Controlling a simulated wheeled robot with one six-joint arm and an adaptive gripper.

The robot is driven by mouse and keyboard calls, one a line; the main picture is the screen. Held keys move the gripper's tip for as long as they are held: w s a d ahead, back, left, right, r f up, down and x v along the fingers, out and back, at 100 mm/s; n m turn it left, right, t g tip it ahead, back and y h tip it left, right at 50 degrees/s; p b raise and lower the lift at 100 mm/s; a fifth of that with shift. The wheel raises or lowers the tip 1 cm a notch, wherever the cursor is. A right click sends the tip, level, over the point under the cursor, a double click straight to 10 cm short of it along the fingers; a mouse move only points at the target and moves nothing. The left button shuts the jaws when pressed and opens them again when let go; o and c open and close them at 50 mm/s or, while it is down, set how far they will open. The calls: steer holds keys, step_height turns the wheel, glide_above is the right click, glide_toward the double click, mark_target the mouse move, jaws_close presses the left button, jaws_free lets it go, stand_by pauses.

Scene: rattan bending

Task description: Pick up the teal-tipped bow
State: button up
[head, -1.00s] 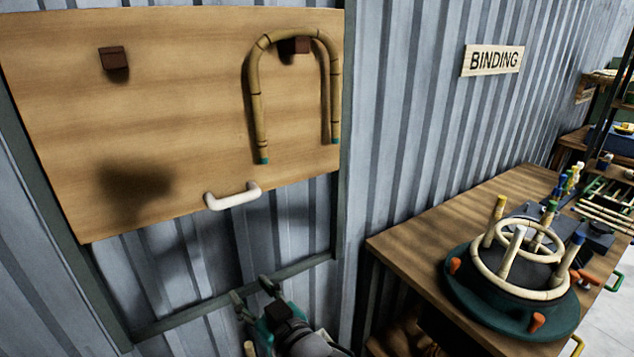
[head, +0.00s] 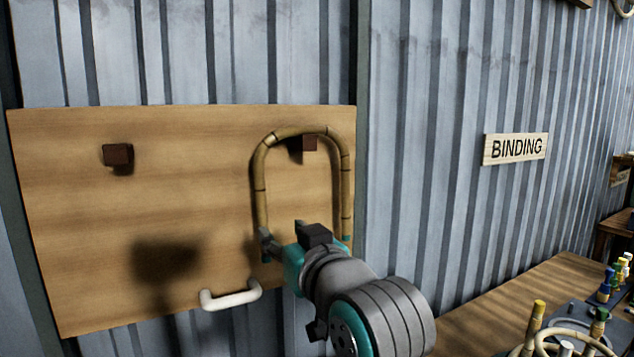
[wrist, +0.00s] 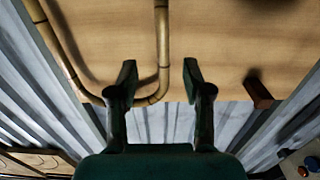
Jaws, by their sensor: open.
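The teal-tipped bow (head: 260,190) is a tan, jointed rattan arch hanging from the right peg (head: 309,143) on a wooden board, its two legs pointing down. Teal shows at its lower ends. My gripper (head: 283,232) is open, in front of the board beside the lower left leg. In the wrist view the open fingers of my gripper (wrist: 158,75) stand on either side of one leg of the bow (wrist: 162,45). That view does not settle how deep the leg sits between them. My gripper hides part of the space between the legs in the head view.
The wooden board (head: 120,220) has an empty left peg (head: 118,155) and a white handle (head: 231,296) at its lower edge. A corrugated metal wall stands behind. A workbench (head: 490,310) with a rattan ring piece is at the lower right, under a BINDING sign (head: 516,148).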

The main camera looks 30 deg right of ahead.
mark_target(265, 215)
steer(key=w, duration=0.5)
steer(key=shift+w+d+r, duration=0.1)
steer(key=shift+w+r, duration=0.05)
steer(key=shift+w, duration=0.1)
steer(key=shift+w+a, duration=0.15)
steer(key=shift+w, duration=1.2)
steer(key=shift+w+a, duration=0.1)
steer(key=shift+w, duration=1.2)
jaws_close()
